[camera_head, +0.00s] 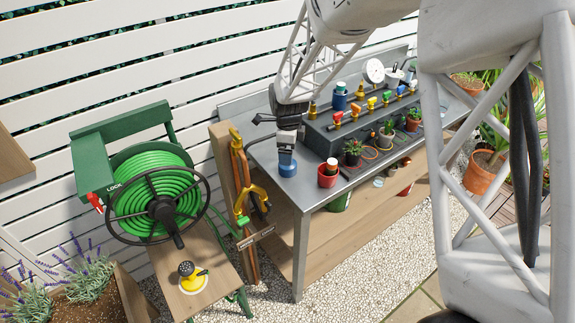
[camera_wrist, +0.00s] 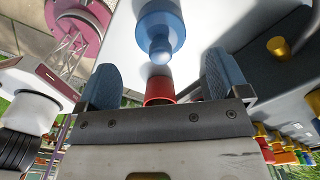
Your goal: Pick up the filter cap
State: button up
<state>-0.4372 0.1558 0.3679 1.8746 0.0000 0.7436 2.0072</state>
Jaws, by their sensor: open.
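A blue round piece with a small knob, which looks like the filter cap (camera_head: 287,170), sits on the grey metal bench top (camera_head: 262,153) near its left end. In the wrist view the blue cap (camera_wrist: 162,30) lies just beyond the fingertips, roughly centred between them, with its knob toward my gripper. My gripper (camera_head: 286,152) is over the cap in the head view and hides part of it. In the wrist view my gripper (camera_wrist: 160,78) has its two blue-padded fingers spread apart, with nothing held between them.
A red pot (camera_head: 327,175) stands close to the right of the cap. A dark raised block (camera_head: 335,143) with several coloured valves runs along the bench behind it. A blue canister with a white top (camera_head: 340,97) stands farther back. A green hose reel (camera_head: 155,195) is at the left.

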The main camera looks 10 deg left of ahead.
jog(key=shift+a+f, duration=0.1)
jog(key=shift+f, duration=2.45)
jog(key=c, duration=1)
jog(key=shift+w+r, duration=0.1)
jog(key=shift+r, duration=0.6)
jog(key=shift+s+r, duration=0.2)
jog(key=shift+r, duration=0.35)
jog(key=shift+s+r, duration=0.2)
jog(key=shift+r, duration=0.35)
jog(key=s+d, duration=0.2)
jog(key=s, duration=0.2)
jog(key=s+d+r, duration=0.1)
jog(key=s+d, duration=0.1)
jog(key=s, duration=0.3)
jog(key=s+d, duration=0.2)
jog(key=s, duration=0.2)
jog(key=shift+s+d+r, duration=0.2)
jog(key=shift+s+d, duration=0.1)
jog(key=shift+s, duration=0.1)
